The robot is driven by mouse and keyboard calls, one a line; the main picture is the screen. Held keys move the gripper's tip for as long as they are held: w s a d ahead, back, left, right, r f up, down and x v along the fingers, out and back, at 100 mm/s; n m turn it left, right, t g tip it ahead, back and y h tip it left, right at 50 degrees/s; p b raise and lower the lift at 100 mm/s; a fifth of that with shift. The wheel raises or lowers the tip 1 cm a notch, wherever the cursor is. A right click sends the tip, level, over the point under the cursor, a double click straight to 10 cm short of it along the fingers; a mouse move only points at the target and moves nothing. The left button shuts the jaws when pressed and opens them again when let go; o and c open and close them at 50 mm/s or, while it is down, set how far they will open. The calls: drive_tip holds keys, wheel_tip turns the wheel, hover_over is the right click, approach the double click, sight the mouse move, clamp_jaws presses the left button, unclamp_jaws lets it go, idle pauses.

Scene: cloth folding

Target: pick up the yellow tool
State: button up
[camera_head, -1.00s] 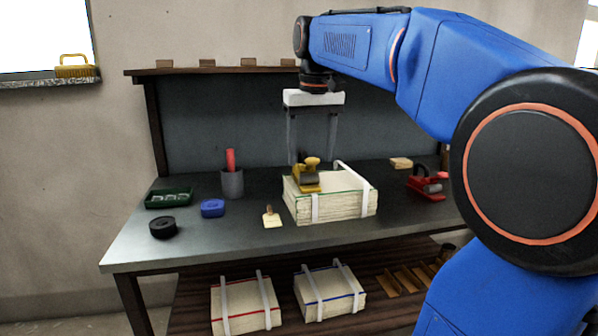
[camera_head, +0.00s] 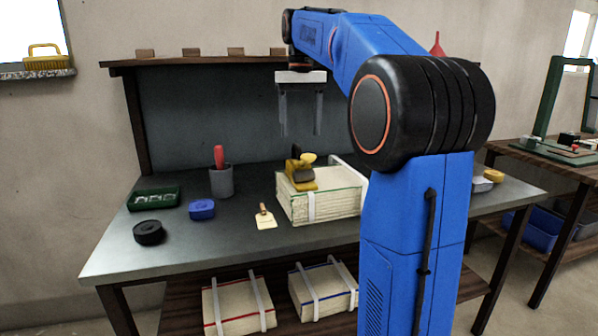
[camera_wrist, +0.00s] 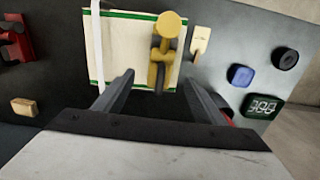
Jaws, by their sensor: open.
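The yellow tool (camera_head: 297,172), with a rounded yellow knob and a dark part, sits on top of a cream stack (camera_head: 322,208) bound with white straps, on the workbench. In the wrist view the tool (camera_wrist: 168,28) lies on the stack (camera_wrist: 125,45), beyond the fingertips and close to the line between them. My gripper (camera_head: 300,134) points down with its fingers apart and empty, above and behind the tool in the head view. Its open fingers also show in the wrist view (camera_wrist: 159,80). Nothing is between them in contact.
On the grey bench (camera_head: 180,260) are a grey cup (camera_head: 221,182) with a red-handled item, a blue item (camera_head: 202,209), a black roll (camera_head: 149,232), a green tray (camera_head: 153,199) and a scraper (camera_head: 264,217). Strapped stacks lie on the lower shelf.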

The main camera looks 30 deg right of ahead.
sight(299, 157)
wheel_tip(299, 157, down, 12)
drive_tip(key=shift+w+a+r, duration=0.1)
idle(0.5)
clamp_jaws()
drive_tip(key=shift+r, duration=0.1)
